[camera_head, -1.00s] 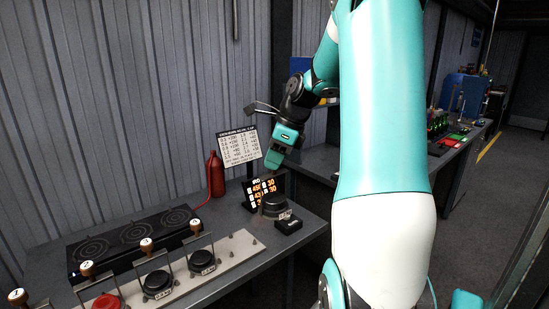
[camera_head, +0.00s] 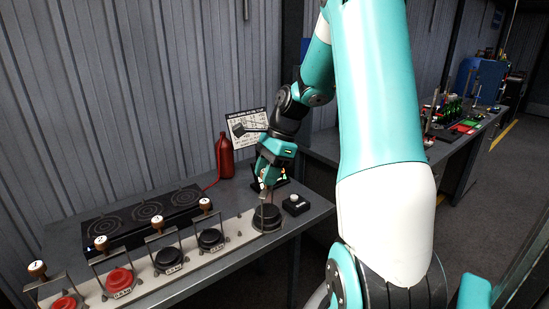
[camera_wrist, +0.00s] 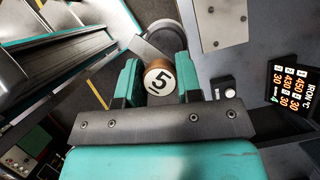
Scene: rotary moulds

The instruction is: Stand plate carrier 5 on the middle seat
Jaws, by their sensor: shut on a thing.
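My gripper (camera_head: 264,184) is low over the right end of the bench. It is shut on the brown knob of plate carrier 5 (camera_wrist: 158,77); the number 5 faces the wrist camera. A dark round body (camera_head: 267,217) shows below the gripper in the head view; I cannot tell whether it rests on something or hangs just clear. The black three-ring unit stands at the back left, with the middle seat (camera_head: 147,211) bare between two like rings.
Carriers 1 to 4, with red and black plates, stand along a pale strip (camera_head: 192,265) at the front. A red bottle (camera_head: 225,158), a chart, a lit display (camera_wrist: 293,86) and a small button box (camera_head: 294,204) are close to my gripper.

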